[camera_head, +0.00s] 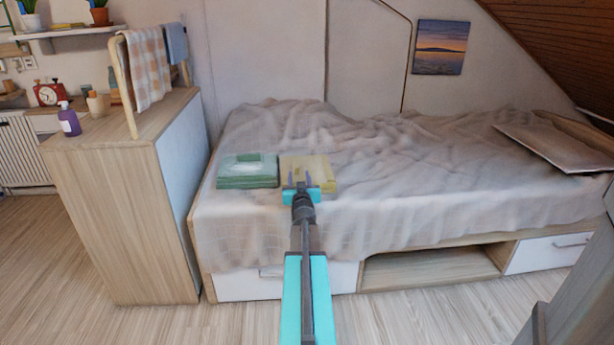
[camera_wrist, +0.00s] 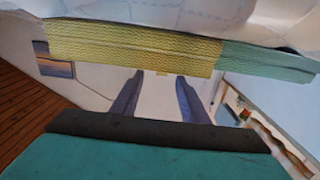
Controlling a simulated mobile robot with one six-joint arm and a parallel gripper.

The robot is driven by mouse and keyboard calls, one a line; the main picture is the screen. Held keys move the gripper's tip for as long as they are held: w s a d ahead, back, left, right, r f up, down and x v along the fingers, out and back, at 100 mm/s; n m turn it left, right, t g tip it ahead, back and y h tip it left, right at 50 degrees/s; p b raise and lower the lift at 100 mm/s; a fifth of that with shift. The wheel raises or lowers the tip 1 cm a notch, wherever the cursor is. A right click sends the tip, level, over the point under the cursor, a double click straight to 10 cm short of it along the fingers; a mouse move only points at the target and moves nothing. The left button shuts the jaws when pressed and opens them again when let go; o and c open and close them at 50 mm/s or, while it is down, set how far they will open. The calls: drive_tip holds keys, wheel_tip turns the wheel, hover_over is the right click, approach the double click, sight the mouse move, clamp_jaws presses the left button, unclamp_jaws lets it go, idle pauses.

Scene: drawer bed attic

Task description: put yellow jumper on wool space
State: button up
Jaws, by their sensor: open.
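The yellow jumper (camera_head: 321,169) lies folded flat near the front edge of the bed, beside a green folded garment (camera_head: 246,172) on its left. My gripper (camera_head: 301,178) is open, its two fingers over the near part of the jumper in the head view. In the wrist view, the jumper (camera_wrist: 130,48) spans the top in front of my fingertips (camera_wrist: 159,75), with nothing between them. Whether the fingers touch the jumper I cannot tell. No place marked as the wool space can be made out.
The crumpled bedspread (camera_head: 410,165) is largely bare to the right, with a tilted panel (camera_head: 550,149) at its far end. Below are an open compartment (camera_head: 428,268) and a white drawer (camera_head: 548,254). A wooden cabinet (camera_head: 120,215) stands left, a grey post (camera_head: 575,290) at the right front.

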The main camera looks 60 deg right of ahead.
sight(297, 164)
drive_tip(key=shift+x, duration=1.95)
drive_tip(key=shift+d+b, duration=0.1)
drive_tip(key=shift+b, duration=0.2)
drive_tip(key=shift+b+x, duration=0.75)
drive_tip(key=shift+x, duration=1.8)
drive_tip(key=shift+w+r, duration=0.1)
clamp_jaws()
